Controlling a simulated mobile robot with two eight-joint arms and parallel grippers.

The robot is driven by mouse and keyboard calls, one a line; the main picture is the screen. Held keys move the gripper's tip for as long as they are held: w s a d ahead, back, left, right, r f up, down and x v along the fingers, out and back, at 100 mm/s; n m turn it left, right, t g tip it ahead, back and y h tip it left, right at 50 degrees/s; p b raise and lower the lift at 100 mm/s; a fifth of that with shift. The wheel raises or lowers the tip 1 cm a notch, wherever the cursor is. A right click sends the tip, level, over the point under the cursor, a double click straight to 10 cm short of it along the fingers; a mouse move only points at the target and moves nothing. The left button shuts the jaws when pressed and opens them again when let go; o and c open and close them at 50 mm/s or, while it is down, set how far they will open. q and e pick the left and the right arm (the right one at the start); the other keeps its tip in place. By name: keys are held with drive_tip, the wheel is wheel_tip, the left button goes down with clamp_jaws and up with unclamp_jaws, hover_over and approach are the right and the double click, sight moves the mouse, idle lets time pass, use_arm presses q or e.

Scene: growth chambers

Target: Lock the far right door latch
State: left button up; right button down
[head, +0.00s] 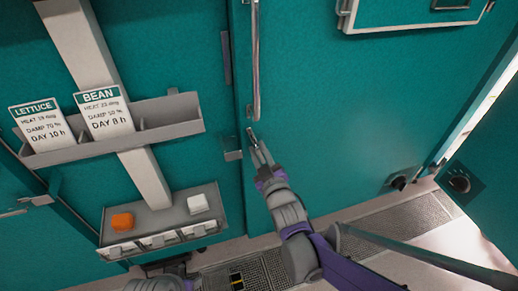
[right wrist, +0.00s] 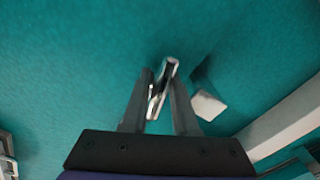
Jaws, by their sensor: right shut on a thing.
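A large teal door (head: 330,110) fills the middle and right of the head view, with a long vertical metal handle (head: 256,60) near its left edge. Just below the handle is a small metal latch (head: 251,137). My right gripper (head: 261,155) is at the latch, and its fingers partly hide it. In the right wrist view a shiny metal latch lever (right wrist: 161,88) stands between the two fingers, and my right gripper (right wrist: 160,100) is shut on it. The lever looks tilted there. My left gripper does not show clearly.
A grey shelf (head: 180,128) holds LETTUCE (head: 42,122) and BEAN (head: 103,112) cards. Below, a grey box (head: 165,218) carries an orange block (head: 122,221) and a white block (head: 198,203). Round dark knobs (head: 400,182) sit low at right. A floor grate (head: 375,222) runs along the door.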

drive_tip(key=n+p, duration=0.1)
drive_tip(key=n, duration=0.2)
drive_tip(key=shift+r+n+p, duration=0.1)
drive_tip(key=shift+n+p, duration=0.3)
drive_tip(key=n+p, duration=0.1)
drive_tip(key=n, duration=0.2)
drive_tip(key=shift+n+p, duration=0.3)
drive_tip(key=shift+p, duration=0.05)
drive_tip(key=n+p, duration=0.1)
drive_tip(key=n, duration=0.2)
drive_tip(key=shift+n, duration=0.3)
drive_tip(key=shift+n+p, duration=0.85)
drive_tip(key=shift+n, duration=0.95)
drive_tip(key=c, duration=0.7)
unclamp_jaws()
